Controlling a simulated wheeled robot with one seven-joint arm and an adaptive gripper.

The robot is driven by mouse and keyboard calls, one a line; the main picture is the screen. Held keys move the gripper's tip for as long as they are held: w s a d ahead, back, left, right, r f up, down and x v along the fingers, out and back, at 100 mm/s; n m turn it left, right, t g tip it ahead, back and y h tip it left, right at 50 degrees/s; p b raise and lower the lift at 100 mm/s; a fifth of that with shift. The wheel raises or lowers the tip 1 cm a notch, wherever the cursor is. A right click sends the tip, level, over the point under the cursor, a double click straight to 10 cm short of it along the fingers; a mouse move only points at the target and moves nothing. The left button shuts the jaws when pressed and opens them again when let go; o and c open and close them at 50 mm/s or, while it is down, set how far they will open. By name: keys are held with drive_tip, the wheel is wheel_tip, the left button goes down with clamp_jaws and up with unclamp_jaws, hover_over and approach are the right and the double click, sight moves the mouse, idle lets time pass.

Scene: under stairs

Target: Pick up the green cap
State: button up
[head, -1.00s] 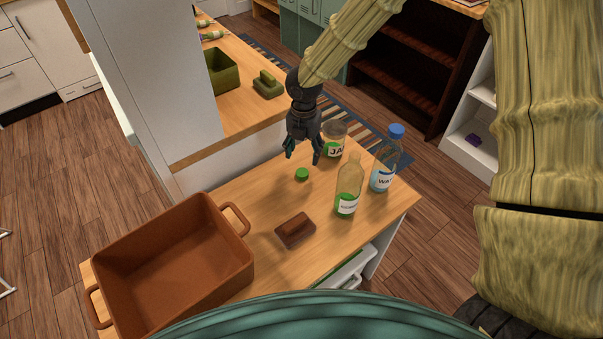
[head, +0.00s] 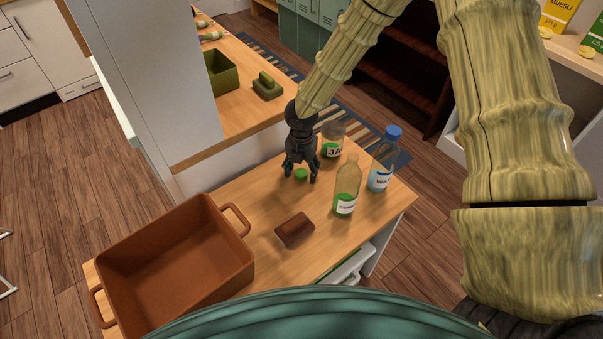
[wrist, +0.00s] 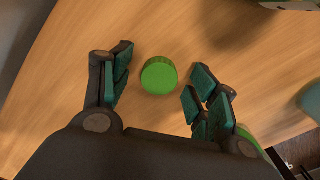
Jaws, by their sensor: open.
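The green cap (head: 302,174) is a small round disc lying on the wooden table (head: 262,196). My gripper (head: 300,177) is open and points down over it, with the fingers on either side of the cap in the head view. In the wrist view the cap (wrist: 159,76) lies between the open fingers of my gripper (wrist: 158,85), a little toward and past the fingertips. There is clear space between the cap and each finger, and nothing is held.
The jar (head: 333,140) stands close behind and right of my gripper. A bottle with green contents (head: 346,190) and a blue-capped water bottle (head: 382,165) stand to the right. A brown block-like object (head: 295,230) lies in front. A large brown pot (head: 172,262) fills the left.

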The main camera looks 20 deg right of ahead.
sight(301, 172)
drive_tip(key=c, duration=0.8)
drive_tip(key=shift+c, duration=0.2)
wheel_tip(301, 172, up, 10)
drive_tip(key=b, duration=0.1)
drive_tip(key=shift+o, duration=0.4)
clamp_jaws()
